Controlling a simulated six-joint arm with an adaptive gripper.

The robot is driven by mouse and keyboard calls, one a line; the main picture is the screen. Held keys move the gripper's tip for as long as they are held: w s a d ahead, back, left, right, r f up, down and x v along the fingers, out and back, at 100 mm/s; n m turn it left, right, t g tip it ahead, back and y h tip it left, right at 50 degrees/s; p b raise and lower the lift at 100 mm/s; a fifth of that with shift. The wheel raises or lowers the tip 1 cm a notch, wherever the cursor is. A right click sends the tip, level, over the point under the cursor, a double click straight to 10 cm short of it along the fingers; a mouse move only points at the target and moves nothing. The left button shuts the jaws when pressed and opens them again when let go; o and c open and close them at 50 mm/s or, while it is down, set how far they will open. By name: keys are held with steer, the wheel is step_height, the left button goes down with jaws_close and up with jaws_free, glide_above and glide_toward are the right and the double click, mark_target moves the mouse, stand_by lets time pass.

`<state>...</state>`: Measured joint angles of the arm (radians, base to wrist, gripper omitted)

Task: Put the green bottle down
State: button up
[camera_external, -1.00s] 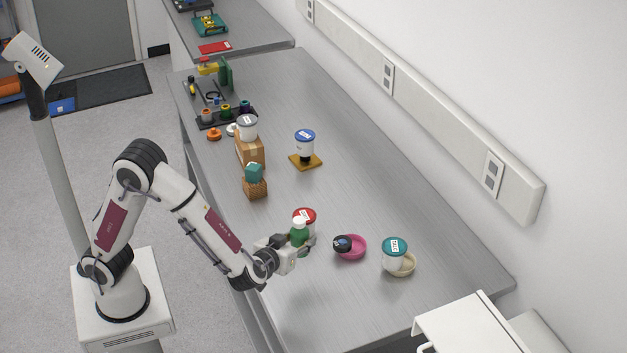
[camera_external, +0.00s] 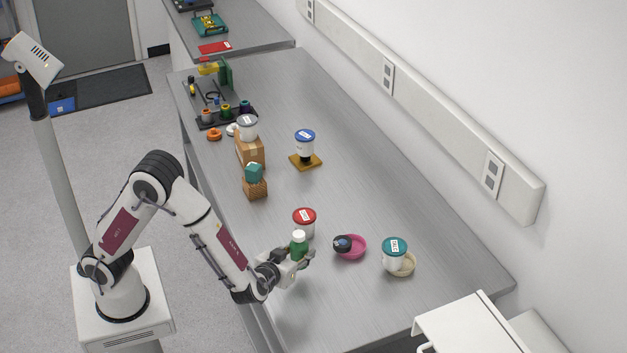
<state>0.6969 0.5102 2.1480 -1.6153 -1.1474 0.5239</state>
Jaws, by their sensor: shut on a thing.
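The green bottle (camera_external: 299,249) has a white cap and is upright in my gripper (camera_external: 303,258). My gripper is shut on its body, near the front left part of the grey table (camera_external: 345,305). The bottle is just in front of a white tub with a red lid (camera_external: 305,219). The bottle's base is hidden by the gripper, so I cannot tell if it touches the table.
A pink bowl (camera_external: 358,247) with a dark round item and a white tub with a teal lid (camera_external: 393,253) by a cream bowl stand to the right. A blue-lidded jar (camera_external: 305,145) and boxes (camera_external: 250,150) are farther back. The front of the table is clear.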

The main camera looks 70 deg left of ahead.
steer(key=shift+f, duration=0.5)
steer(key=shift+f, duration=0.1)
steer(key=shift+f, duration=1.8)
steer(key=shift+f, duration=0.1)
steer(key=o, duration=1.2)
steer(key=shift+v, duration=6.05)
